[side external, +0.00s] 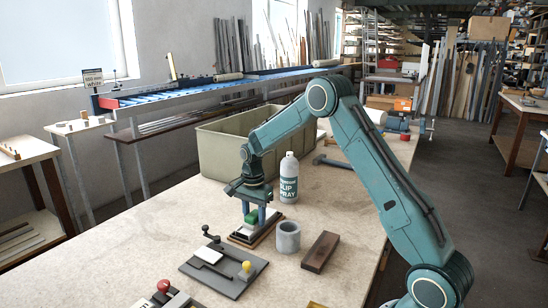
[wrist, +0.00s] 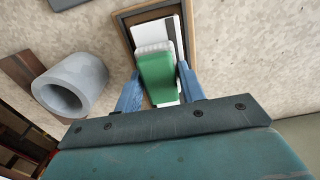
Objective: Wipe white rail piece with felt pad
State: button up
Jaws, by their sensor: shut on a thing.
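My gripper (side external: 256,213) points down over the worktable, its blue fingers shut on a green block (side external: 252,217). In the wrist view the fingers (wrist: 160,74) hold the green block (wrist: 157,78) by its sides. Its far end has a pale, ribbed layer, which looks like the felt. Under it, the white rail piece (side external: 241,233) lies in a shallow wood-edged tray (side external: 262,237). The wrist view shows the white rail piece (wrist: 168,99) partly hidden by the block, with a dark strip along its right. I cannot tell whether pad and rail touch.
A grey cylinder (side external: 287,236) and a dark brown block (side external: 320,252) stand right of the tray. A grey plate fixture (side external: 224,274) with a yellow knob is in front. A spray bottle (side external: 289,178) and a large beige bin (side external: 225,145) are behind.

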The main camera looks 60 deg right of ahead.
aim_at(247, 231)
jog(key=shift+a, duration=2)
notch_tip(247, 231, up, 8)
jog(key=shift+d, duration=0.15)
